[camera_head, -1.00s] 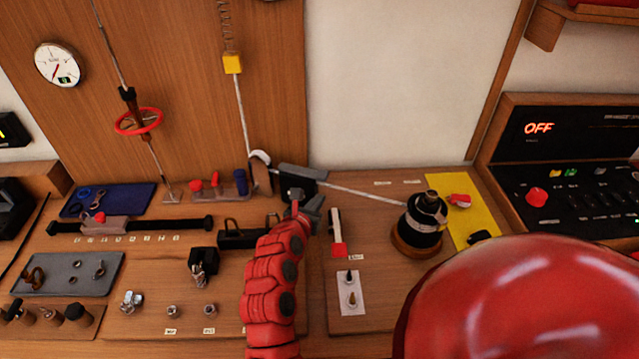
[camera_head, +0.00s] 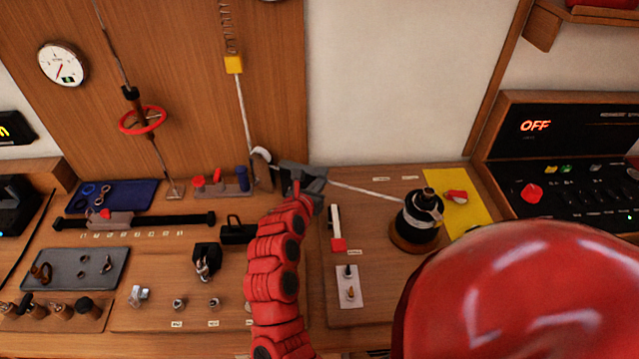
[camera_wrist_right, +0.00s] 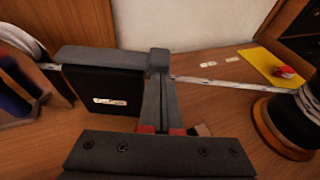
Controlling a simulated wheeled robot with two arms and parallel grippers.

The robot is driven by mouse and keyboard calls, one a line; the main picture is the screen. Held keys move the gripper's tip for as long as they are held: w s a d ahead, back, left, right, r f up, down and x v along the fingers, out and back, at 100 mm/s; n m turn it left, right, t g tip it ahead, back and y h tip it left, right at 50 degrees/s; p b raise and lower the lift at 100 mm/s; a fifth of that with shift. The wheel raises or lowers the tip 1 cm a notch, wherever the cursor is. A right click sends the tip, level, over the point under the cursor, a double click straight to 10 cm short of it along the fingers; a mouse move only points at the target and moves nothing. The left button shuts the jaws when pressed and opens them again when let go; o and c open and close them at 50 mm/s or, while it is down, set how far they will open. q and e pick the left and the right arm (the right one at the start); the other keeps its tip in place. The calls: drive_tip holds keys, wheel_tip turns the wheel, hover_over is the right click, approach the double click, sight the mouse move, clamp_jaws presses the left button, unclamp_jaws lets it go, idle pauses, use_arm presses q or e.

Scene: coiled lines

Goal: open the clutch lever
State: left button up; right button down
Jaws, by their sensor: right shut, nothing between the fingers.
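The clutch is a black block (camera_wrist_right: 103,92) with a small white label, standing at the back of the bench. Its dark grey lever (camera_wrist_right: 95,57) lies roughly flat along the top in the right wrist view. A pale line comes out on its right side. My right gripper (camera_wrist_right: 158,62) is shut and empty, its fingertips at the lever's right end; I cannot tell whether they touch it. In the head view the same gripper (camera_head: 311,187) is at the clutch and hides most of its body. My left gripper is not in view.
The line (camera_head: 365,190) runs right to a black winch drum (camera_head: 418,222). A red-and-blue rack (camera_head: 222,186) is to the left. A panel reading OFF (camera_head: 535,126) is at right.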

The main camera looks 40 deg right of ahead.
sight(325, 168)
drive_tip(key=shift+w+r+n+g+h+p, duration=0.15)
drive_tip(key=shift+r+n+g+h+p, duration=0.3)
drive_tip(key=shift+r+n, duration=0.9)
drive_tip(key=w+a+r+n+g+h+b, duration=0.1)
drive_tip(key=w+a+r+n+h, duration=0.1)
drive_tip(key=w+a+r+n, duration=0.2)
drive_tip(key=w+a+r+n+g+h+b, duration=0.1)
drive_tip(key=w+a+r+n+h, duration=0.2)
drive_tip(key=w+n, duration=0.4)
drive_tip(key=shift+a+r+n+h, duration=0.4)
drive_tip(key=shift+r+n, duration=0.8)
drive_tip(key=shift+n, duration=0.65)
drive_tip(key=shift+w, duration=0.15)
